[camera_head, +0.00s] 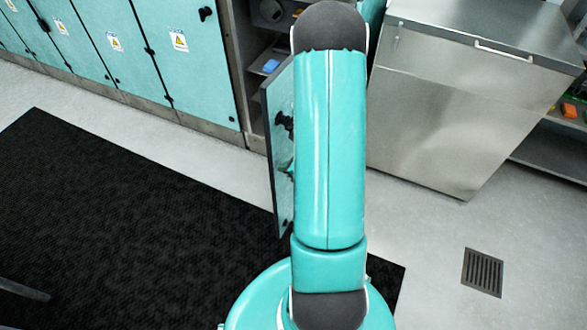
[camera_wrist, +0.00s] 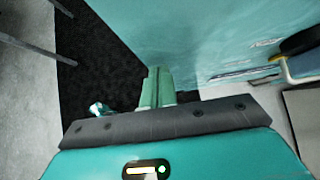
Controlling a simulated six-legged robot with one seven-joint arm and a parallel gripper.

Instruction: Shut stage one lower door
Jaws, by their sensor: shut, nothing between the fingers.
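An open cabinet door (camera_head: 283,150) stands swung out from the row of teal cabinets in the head view, seen nearly edge-on. It has dark latches on its face, and my arm hides its right part. In the wrist view a large teal panel (camera_wrist: 215,35), apparently this door, fills the upper right. My gripper (camera_wrist: 158,80) has its green fingers together and empty, close to the panel's lower left edge. I cannot tell whether they touch it. In the head view my arm mostly hides the gripper.
Closed teal cabinets (camera_head: 120,50) with warning labels line the back left. An open compartment behind my arm holds a blue item (camera_head: 270,66). A steel cabinet (camera_head: 450,110) stands at the right. A black mat (camera_head: 130,220) covers the floor at left; a drain grate (camera_head: 482,272) lies at right.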

